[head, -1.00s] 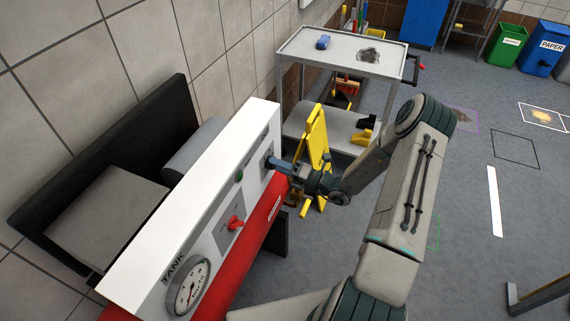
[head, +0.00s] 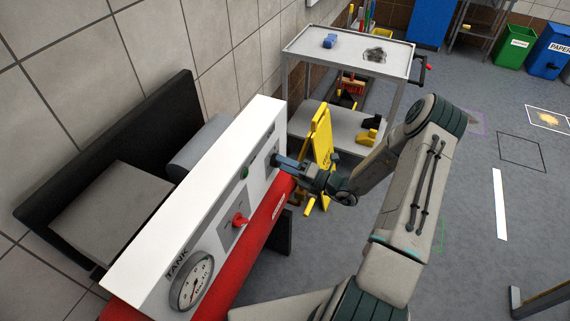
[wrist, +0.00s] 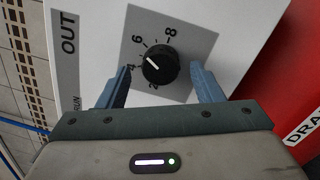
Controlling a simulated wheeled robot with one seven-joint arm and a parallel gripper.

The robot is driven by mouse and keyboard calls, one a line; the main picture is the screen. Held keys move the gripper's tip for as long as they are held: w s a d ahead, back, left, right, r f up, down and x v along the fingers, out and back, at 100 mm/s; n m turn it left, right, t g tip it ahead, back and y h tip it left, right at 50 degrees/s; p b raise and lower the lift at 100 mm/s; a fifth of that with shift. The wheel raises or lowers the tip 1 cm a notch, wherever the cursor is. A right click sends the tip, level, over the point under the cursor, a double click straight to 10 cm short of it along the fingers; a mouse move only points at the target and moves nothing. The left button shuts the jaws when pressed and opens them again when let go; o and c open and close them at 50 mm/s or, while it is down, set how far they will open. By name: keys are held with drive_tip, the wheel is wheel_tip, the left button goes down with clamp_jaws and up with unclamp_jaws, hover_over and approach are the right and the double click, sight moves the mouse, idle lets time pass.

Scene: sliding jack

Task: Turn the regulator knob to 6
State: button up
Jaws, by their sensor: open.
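The black regulator knob (wrist: 160,64) sits on a grey square plate of the white panel (wrist: 88,22) in the wrist view. Its white pointer line points up and left, between the marks 4 and 6. My gripper (wrist: 160,72) is open, with one blue finger on each side of the knob and a visible gap at both sides. In the head view my gripper (head: 279,160) is at the far end of the panel and hides the knob.
The panel also carries a red switch (head: 240,219), a green button (head: 244,172) and a TANK gauge (head: 191,283). A red tank (head: 225,267) lies below it. A yellow folding sign (head: 321,150) stands just behind my gripper, with a grey cart (head: 345,62) farther back.

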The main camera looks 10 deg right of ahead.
drive_tip(key=r+b+v, duration=0.1)
drive_tip(key=b+v, duration=0.1)
drive_tip(key=v, duration=1)
drive_tip(key=shift+s+d+f+b, duration=0.3)
drive_tip(key=shift+f+b, duration=0.1)
drive_tip(key=shift+f, duration=0.15)
drive_tip(key=s+a+r+n+g+h, duration=0.2)
drive_tip(key=s+a+r+n+g, duration=0.35)
drive_tip(key=n, duration=0.55)
drive_tip(key=s+a+r+n+g+h, duration=0.35)
drive_tip(key=a+r+n+g, duration=0.3)
drive_tip(key=n, duration=0.35)
drive_tip(key=s+d+r+n+t+h, duration=0.2)
drive_tip(key=s+r+n+h, duration=0.7)
drive_tip(key=n, duration=0.9)
drive_tip(key=shift+s+d+r+n+t, duration=0.3)
drive_tip(key=shift+s+r+t, duration=0.3)
drive_tip(key=shift+r+t, duration=0.35)
